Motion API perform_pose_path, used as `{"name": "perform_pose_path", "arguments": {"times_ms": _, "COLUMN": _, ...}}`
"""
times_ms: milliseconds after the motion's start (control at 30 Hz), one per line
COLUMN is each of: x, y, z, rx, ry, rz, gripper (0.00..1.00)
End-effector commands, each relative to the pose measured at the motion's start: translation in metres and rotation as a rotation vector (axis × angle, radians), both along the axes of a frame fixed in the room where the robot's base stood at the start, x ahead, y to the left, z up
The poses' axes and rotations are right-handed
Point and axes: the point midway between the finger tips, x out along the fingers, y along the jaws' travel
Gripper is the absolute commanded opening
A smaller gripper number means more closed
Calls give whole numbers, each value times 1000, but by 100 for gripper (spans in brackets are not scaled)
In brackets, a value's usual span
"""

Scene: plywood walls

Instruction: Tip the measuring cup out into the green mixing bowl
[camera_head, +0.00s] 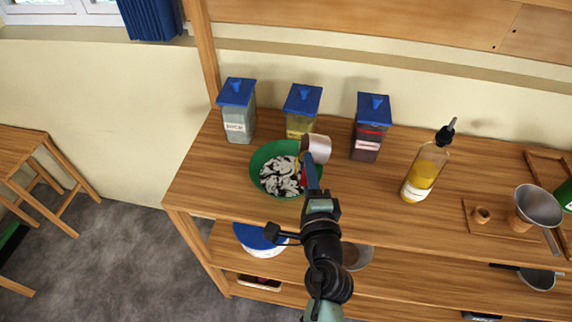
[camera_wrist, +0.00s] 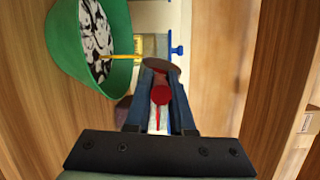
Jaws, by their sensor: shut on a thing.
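The green mixing bowl (camera_head: 255,175) stands on the wooden counter with a black-and-white patterned inside; it fills the upper left of the wrist view (camera_wrist: 66,40). The pale measuring cup (camera_head: 319,149) is tilted above the bowl's right side in the head view. A thin yellow streak (camera_wrist: 120,57), looking like a stream, runs between the cup and the bowl. My gripper (camera_wrist: 160,100) is shut on the cup's red handle (camera_wrist: 160,94). In the head view my gripper (camera_head: 311,180) is at the bowl's right edge. The cup's inside is hidden.
Three blue-lidded jars (camera_head: 239,112) (camera_head: 301,112) (camera_head: 369,130) stand behind the bowl, the middle one close to the cup. A bottle of yellow liquid (camera_head: 425,172) stands to the right. A metal funnel (camera_head: 538,205) is farther right. Counter between bowl and bottle is clear.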

Motion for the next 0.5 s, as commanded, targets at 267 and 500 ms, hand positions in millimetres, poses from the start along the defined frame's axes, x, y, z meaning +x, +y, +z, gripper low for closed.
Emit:
{"name": "perform_pose_path", "arguments": {"times_ms": 267, "x": 0, "y": 4, "z": 1, "rx": -33, "ry": 0, "rz": 0, "gripper": 0}}
{"name": "perform_pose_path", "arguments": {"times_ms": 500, "x": 0, "y": 8, "z": 1, "rx": -58, "ry": -1, "rz": 0, "gripper": 0}}
